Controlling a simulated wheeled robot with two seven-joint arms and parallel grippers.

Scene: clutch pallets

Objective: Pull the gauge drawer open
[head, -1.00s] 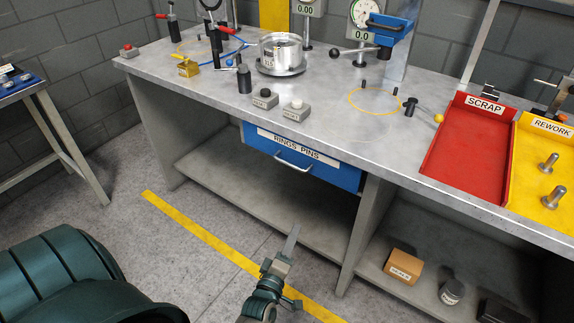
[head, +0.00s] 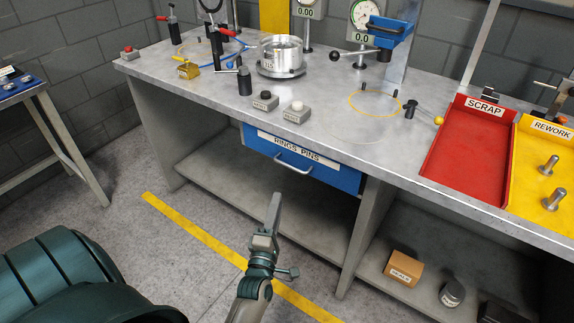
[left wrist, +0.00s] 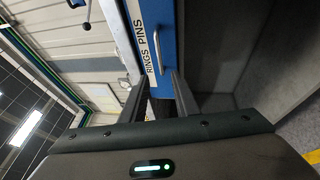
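The gauge drawer (head: 335,177) has a blue front under the bench top, with a white "RINGS PINS" label and a silver bar handle (head: 294,164). It looks shut. My left gripper (head: 276,200) is in front of and below the drawer, apart from the handle. In the left wrist view the drawer front (left wrist: 167,65) and handle (left wrist: 157,53) show ahead, with the handle roughly between the two fingers of the gripper (left wrist: 158,88). The fingers are spread and nothing is between them. My right gripper is not in view.
The bench top (head: 220,110) carries gauges, a metal ring part (head: 281,52), two button boxes, a red SCRAP tray (head: 465,150) and a yellow REWORK tray (head: 535,195). A lower shelf (head: 250,195) lies below the drawer. The floor in front is clear.

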